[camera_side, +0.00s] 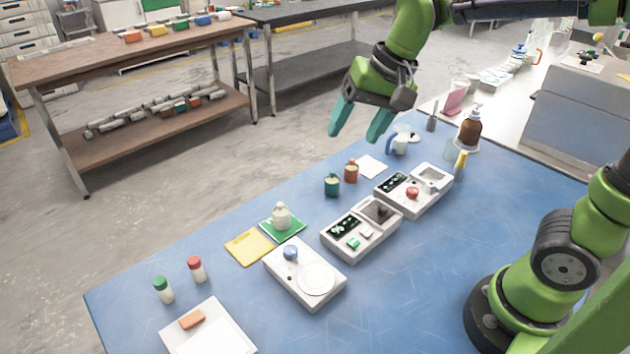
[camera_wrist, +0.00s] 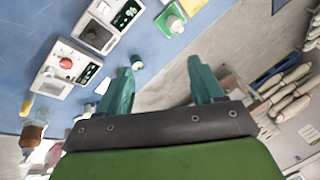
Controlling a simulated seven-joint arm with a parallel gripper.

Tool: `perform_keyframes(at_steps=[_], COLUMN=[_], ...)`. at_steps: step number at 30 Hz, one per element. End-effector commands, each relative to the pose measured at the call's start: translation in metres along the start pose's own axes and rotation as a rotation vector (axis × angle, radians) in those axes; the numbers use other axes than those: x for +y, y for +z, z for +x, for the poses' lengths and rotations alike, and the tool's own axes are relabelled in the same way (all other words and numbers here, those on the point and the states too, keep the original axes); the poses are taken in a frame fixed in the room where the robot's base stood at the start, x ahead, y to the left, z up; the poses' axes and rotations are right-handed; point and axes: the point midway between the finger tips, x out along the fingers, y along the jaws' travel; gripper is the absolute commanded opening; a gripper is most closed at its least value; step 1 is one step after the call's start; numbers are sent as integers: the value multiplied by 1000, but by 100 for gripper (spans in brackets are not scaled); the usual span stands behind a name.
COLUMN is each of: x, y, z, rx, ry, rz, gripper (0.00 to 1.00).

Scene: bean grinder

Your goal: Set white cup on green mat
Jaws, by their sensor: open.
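The green mat (camera_side: 296,236) lies on the blue table left of centre in the side view. A small white rounded vessel with a narrower top (camera_side: 281,216) stands upright on it; I cannot tell if it is the white cup. A white cup-like thing with a blue part (camera_side: 399,146) stands at the far table edge. In the wrist view a white vessel (camera_wrist: 174,24) sits on the green mat (camera_wrist: 180,9) at the top. My gripper (camera_side: 354,134) is open and empty, raised above the far table edge; its teal fingers (camera_wrist: 160,68) are spread.
Three white devices stand in a row: a round-plate one (camera_side: 317,279), a green-button one (camera_side: 362,228) and a red-knob one (camera_side: 414,190). A yellow mat (camera_side: 249,246), a green jar (camera_side: 332,185), a red-brown jar (camera_side: 351,171) and a brown pump bottle (camera_side: 470,128) are nearby.

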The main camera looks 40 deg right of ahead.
Motion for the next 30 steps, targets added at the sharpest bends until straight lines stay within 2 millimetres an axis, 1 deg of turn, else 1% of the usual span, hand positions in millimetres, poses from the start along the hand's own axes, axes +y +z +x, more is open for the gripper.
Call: perform_keyframes(at_steps=[1,4,6,9,12,16,30], x=[13,36,49,64,72,77,77], y=[12,35,49,64,74,78,78], z=[-13,-26,-30,-32,-30,-29,-29], rx=[39,111,157,211,245,261,260], ry=[-32,-77,-98,-116,-124,-127,-127], rz=[-27,-87,-125,-167,-193,-205,-205], gripper=[67,67,67,67,67,67,67])
